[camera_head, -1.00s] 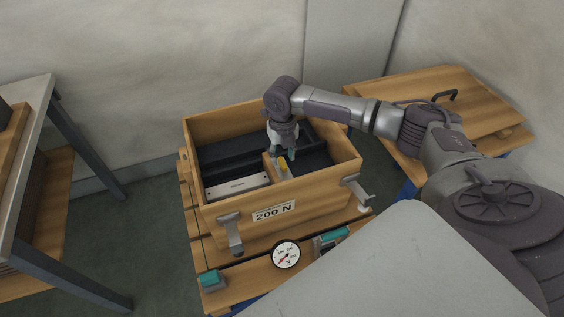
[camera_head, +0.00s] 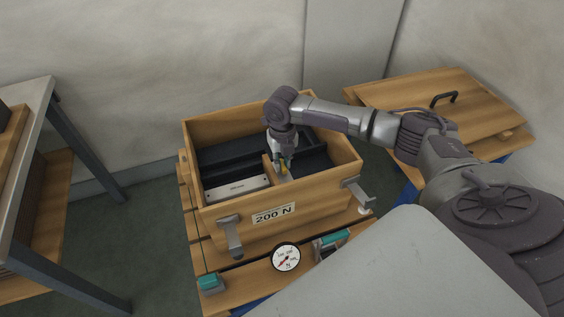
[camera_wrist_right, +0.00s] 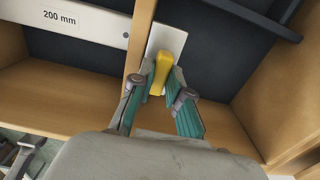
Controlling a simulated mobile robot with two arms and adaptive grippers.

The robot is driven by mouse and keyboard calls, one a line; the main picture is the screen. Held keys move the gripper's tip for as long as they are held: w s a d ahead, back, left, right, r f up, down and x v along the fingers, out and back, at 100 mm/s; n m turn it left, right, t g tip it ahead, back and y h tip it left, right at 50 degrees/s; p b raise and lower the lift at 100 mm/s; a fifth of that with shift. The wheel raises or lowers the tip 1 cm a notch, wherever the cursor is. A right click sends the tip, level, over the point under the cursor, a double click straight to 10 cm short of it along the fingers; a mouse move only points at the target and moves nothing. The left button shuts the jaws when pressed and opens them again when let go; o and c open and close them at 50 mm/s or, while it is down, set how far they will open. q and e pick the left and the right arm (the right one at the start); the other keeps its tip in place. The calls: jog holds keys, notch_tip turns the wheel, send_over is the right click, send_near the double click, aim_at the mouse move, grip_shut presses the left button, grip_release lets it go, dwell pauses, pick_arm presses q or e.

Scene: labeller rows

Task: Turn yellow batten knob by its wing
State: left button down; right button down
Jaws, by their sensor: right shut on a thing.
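The yellow batten knob (camera_wrist_right: 171,72) shows in the right wrist view as a yellow wing in front of a pale plate (camera_wrist_right: 166,38), beside a wooden divider inside the crate. My right gripper (camera_wrist_right: 162,88) is shut on the knob's wing, with a teal-padded finger on each side. In the head view the knob (camera_head: 284,168) is small and partly hidden by the right gripper (camera_head: 281,170), which reaches down into the crate from above. My left gripper is not in view.
The wooden crate (camera_head: 318,193) marked 200 N has dark compartments, a white 200 mm plate (camera_head: 236,188) and metal latches. A round dial (camera_head: 286,257) sits in front. A wooden lid (camera_head: 480,98) with a black handle lies at the right, and a shelf stands at the left.

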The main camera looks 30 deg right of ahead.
jog(key=shift+r+m+p, duration=0.1)
jog(key=shift+m+p, duration=2.4)
jog(key=shift+m, duration=0.5)
